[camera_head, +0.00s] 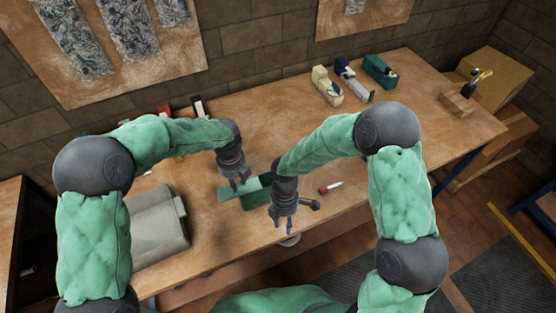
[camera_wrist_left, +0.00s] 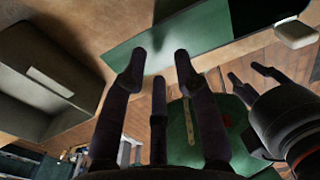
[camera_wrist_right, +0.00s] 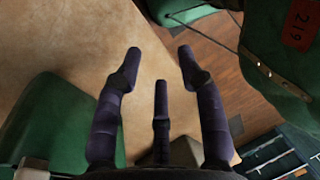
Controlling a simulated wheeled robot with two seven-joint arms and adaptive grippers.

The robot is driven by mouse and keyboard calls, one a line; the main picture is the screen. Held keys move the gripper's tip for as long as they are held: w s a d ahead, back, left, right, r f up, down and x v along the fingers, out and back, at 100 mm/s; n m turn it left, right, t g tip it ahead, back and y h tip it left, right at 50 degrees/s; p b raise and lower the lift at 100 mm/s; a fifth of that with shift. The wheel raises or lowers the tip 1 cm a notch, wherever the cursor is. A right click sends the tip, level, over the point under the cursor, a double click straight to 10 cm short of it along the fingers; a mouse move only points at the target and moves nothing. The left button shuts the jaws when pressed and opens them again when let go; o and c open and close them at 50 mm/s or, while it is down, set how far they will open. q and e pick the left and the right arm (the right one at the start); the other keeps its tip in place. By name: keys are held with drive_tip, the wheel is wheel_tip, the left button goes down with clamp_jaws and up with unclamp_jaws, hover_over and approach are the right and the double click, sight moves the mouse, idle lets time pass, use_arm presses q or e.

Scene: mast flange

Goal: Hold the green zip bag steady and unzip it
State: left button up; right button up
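A green surface at the left of the right wrist view (camera_wrist_right: 45,120) looks like part of the bag. I cannot make out the zip pull clearly.
A grey-beige box (camera_head: 155,228) stands left of the bag. A red and white marker (camera_head: 330,187) lies to the right. Tape dispensers (camera_head: 326,86) stand at the back, and a wooden block with tools (camera_head: 459,103) at the far right.

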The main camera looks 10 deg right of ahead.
use_arm(q)
drive_tip(key=shift+f, duration=0.4)
wheel_tip(320, 180, down, 10)
use_arm(e)
drive_tip(key=w+r+n+t, duration=0.1)
drive_tip(key=w+r+n, duration=0.4)
drive_tip(key=r, duration=0.3)
drive_tip(key=w+r+n+t, duration=0.2)
drive_tip(key=w+r+n, duration=0.3)
drive_tip(key=w+r, duration=0.2)
wheel_tip(320, 180, up, 2)
drive_tip(key=shift+a+r+n, duration=0.25)
drive_tip(key=shift+a+n, duration=0.05)
